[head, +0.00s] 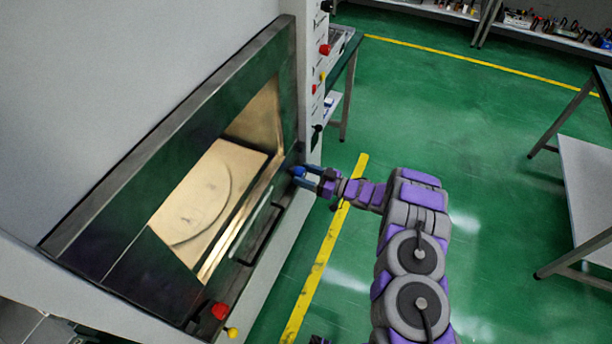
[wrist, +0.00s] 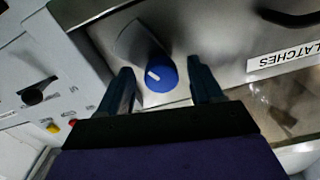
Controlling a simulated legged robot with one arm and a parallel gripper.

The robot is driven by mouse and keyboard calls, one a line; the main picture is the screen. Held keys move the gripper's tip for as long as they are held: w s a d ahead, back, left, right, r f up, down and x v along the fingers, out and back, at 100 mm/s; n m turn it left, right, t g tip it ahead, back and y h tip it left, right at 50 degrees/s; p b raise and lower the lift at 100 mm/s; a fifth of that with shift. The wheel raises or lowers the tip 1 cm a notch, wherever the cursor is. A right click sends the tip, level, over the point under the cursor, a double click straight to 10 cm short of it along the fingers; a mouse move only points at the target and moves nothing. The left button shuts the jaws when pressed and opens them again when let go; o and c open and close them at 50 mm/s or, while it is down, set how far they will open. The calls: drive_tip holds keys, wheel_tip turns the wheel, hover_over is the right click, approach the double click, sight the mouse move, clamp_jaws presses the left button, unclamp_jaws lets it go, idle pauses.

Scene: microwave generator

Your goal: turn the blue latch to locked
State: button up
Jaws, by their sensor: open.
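The fingers are open, one on each side of the knob, with visible gaps. In the head view the blue latch (head: 298,171) is at the right side of the microwave door, and my gripper (head: 307,180) reaches it from the right. The white mark points toward the upper left in the wrist view. Finger contact cannot be told.
A "LATCHES" label (wrist: 284,57) is beside the knob. A red knob (head: 220,310) and a yellow knob (head: 233,332) sit at the door's lower end. The control panel (head: 312,80) has several knobs. Green floor (head: 490,200) is clear on the right, before a table (head: 585,170).

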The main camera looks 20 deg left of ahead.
drive_tip(key=shift+c, duration=0.3)
drive_tip(key=c, duration=1)
drive_tip(key=shift+r+n+p, duration=0.15)
drive_tip(key=shift+n+p, duration=0.25)
drive_tip(key=shift+p, duration=0.05)
drive_tip(key=n+p, duration=0.2)
drive_tip(key=shift+n+p, duration=0.3)
drive_tip(key=shift+n, duration=0.1)
drive_tip(key=n+p, duration=0.2)
drive_tip(key=n, duration=0.3)
drive_tip(key=shift+w+p, duration=0.1)
drive_tip(key=shift+p, duration=0.2)
drive_tip(key=n, duration=0.4)
drive_tip(key=shift+n+p, duration=0.3)
drive_tip(key=shift+n, duration=2.4)
drive_tip(key=shift+f, duration=0.2)
